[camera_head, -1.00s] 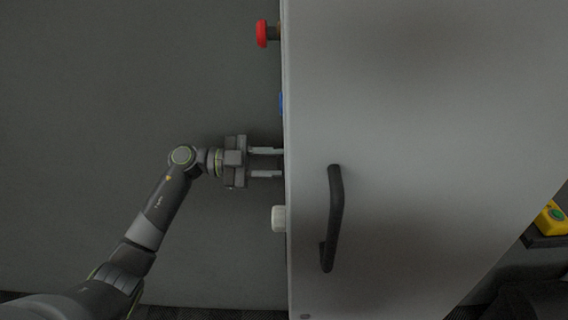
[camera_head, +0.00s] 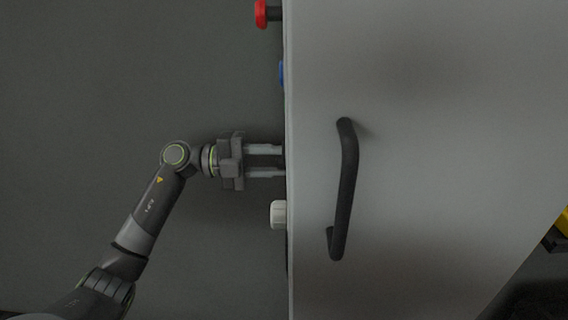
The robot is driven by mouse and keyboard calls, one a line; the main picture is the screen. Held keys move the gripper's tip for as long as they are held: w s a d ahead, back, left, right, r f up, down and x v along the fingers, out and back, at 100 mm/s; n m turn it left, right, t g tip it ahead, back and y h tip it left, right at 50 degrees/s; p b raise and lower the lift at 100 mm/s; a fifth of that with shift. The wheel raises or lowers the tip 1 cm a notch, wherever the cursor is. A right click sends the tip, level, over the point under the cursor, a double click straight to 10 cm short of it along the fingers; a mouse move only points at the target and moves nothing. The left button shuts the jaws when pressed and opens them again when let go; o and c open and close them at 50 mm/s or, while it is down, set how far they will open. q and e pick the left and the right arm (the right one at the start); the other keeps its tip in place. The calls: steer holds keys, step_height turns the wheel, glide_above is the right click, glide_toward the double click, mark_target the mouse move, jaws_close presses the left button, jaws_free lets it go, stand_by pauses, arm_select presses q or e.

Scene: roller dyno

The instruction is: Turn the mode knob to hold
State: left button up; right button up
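The grey cabinet (camera_head: 430,130) fills the right half of the view. A white knob (camera_head: 278,214) sticks out of its left side, a little below my gripper; I cannot tell if it is the mode knob, and no label or hold mark shows. My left gripper (camera_head: 280,160) points right, its two fingers apart with a gap between them. The fingertips reach the cabinet's left edge, and what lies at their ends is hidden or too small to tell. My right gripper is not in view.
A red mushroom button (camera_head: 261,14) and a blue part (camera_head: 282,74) sit higher on the same side. A black handle (camera_head: 346,190) stands out from the cabinet front. A yellow box (camera_head: 563,222) shows at the right edge. The left area is free.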

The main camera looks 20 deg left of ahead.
arm_select(q)
steer(key=shift+f, duration=0.15)
stand_by(0.3)
steer(key=o, duration=1)
steer(key=shift+a, duration=0.2)
steer(key=shift+c, duration=0.2)
steer(key=b+v, duration=0.4)
steer(key=v, duration=1.3)
steer(key=shift+r, duration=0.3)
steer(key=shift+w, duration=0.2)
